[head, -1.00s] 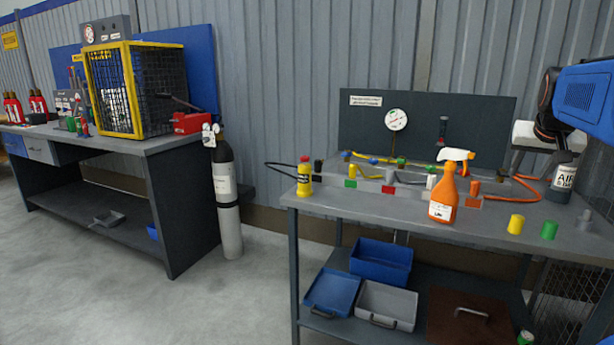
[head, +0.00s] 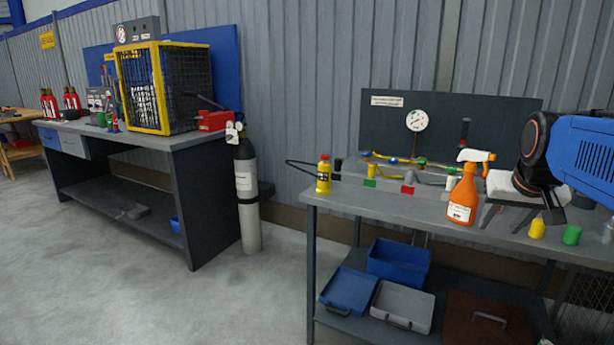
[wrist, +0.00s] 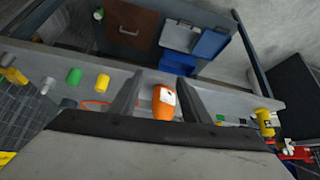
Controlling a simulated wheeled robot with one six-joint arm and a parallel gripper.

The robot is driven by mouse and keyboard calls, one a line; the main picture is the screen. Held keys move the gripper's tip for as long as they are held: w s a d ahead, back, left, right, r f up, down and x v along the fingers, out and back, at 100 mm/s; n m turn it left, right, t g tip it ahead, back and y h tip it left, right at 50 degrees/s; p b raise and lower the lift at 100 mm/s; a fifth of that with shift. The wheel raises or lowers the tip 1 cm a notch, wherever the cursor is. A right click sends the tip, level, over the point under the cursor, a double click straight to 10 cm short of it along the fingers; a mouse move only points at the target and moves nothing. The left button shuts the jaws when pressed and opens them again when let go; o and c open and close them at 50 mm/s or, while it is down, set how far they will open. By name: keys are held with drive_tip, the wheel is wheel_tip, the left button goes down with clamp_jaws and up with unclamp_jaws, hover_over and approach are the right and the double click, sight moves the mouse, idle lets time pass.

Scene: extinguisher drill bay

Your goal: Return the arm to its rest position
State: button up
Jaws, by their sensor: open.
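My gripper (head: 517,212) hangs over the right part of the right bench (head: 335,200) in the head view, with its fingers apart and nothing between them. In the wrist view my gripper (wrist: 158,95) shows two spread dark fingers. An orange spray bottle (head: 463,195) with a white and orange trigger head stands upright on the bench, left of the gripper. In the wrist view the orange bottle (wrist: 163,104) appears between the fingers but lies beyond them. I cannot see any of it gripped.
A yellow bottle (head: 323,174) stands at the bench's left end. Yellow (head: 537,229) and green (head: 572,235) caps stand near the front right. A gauge panel (head: 455,120) rises behind. A grey cylinder (head: 247,195) stands in the gap between benches. The floor in front is clear.

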drive_tip(key=s+a+f+n+g+y, duration=0.1)
drive_tip(key=s+a+f+n, duration=0.3)
drive_tip(key=s+a+f, duration=1.2)
drive_tip(key=shift+a+f+n+y, duration=0.2)
drive_tip(key=shift+f+n+y, duration=0.1)
drive_tip(key=shift+y, duration=0.5)
